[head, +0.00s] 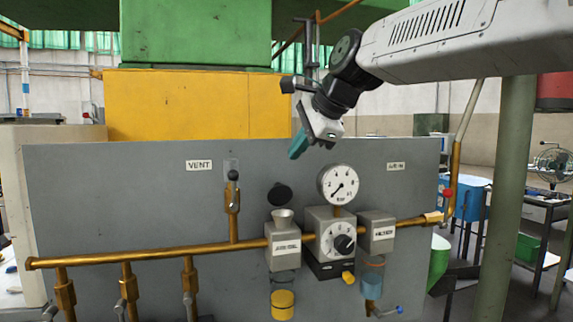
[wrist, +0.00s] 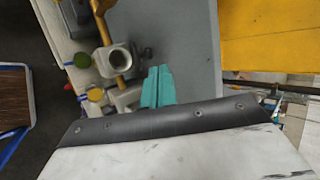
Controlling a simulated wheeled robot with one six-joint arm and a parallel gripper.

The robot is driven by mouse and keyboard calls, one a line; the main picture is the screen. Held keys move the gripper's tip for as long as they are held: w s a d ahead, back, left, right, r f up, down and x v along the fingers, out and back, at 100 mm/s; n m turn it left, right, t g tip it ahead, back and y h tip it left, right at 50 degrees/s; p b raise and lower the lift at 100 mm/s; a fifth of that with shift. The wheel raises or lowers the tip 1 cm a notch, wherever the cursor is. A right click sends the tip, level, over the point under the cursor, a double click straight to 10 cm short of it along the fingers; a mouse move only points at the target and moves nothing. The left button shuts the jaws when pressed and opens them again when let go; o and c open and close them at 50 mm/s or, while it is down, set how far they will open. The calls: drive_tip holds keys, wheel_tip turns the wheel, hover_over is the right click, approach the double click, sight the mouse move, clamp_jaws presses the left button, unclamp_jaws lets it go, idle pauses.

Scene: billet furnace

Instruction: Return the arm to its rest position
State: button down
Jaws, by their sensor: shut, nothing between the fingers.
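My gripper (head: 298,146) is in the upper middle of the head view, at the end of my white and black arm. Its teal fingers are together with nothing between them. It hangs in front of the grey panel's upper edge, above the round pressure gauge (head: 339,184) and to its left, apart from both the gauge and the pipework. In the wrist view the closed teal fingers (wrist: 158,86) point up across the grey panel (wrist: 190,40). My arm reaches in from the upper right of the head view.
The grey panel (head: 110,200) carries a brass pipe (head: 150,253), a lever under the VENT label (head: 199,166), an oiler with an open-looking funnel top (head: 283,220) and a regulator knob (head: 345,244). A yellow block (head: 190,105) stands behind. A green-grey post (head: 506,190) stands at right.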

drive_tip(key=w+v, duration=0.1)
drive_tip(key=v, duration=0.7)
drive_tip(key=shift+r, duration=0.5)
drive_tip(key=s+d+f+n+g+h, duration=0.2)
drive_tip(key=s+d+f+n, duration=0.25)
drive_tip(key=f, duration=0.35)
drive_tip(key=s+d+f+n+g+h, duration=0.1)
drive_tip(key=s+d+f+n, duration=0.35)
drive_tip(key=f, duration=0.35)
drive_tip(key=s+d+f+n+g+h, duration=0.1)
drive_tip(key=s+d+f, duration=0.7)
drive_tip(key=s, duration=0.3)
drive_tip(key=s+d+f+n+g+h, duration=0.1)
drive_tip(key=s+d+f+n+h, duration=0.1)
drive_tip(key=s+d+f, duration=0.6)
drive_tip(key=s+f, duration=0.1)
drive_tip(key=s, duration=0.2)
drive_tip(key=shift+f+n, duration=0.25)
drive_tip(key=shift+n, duration=0.05)
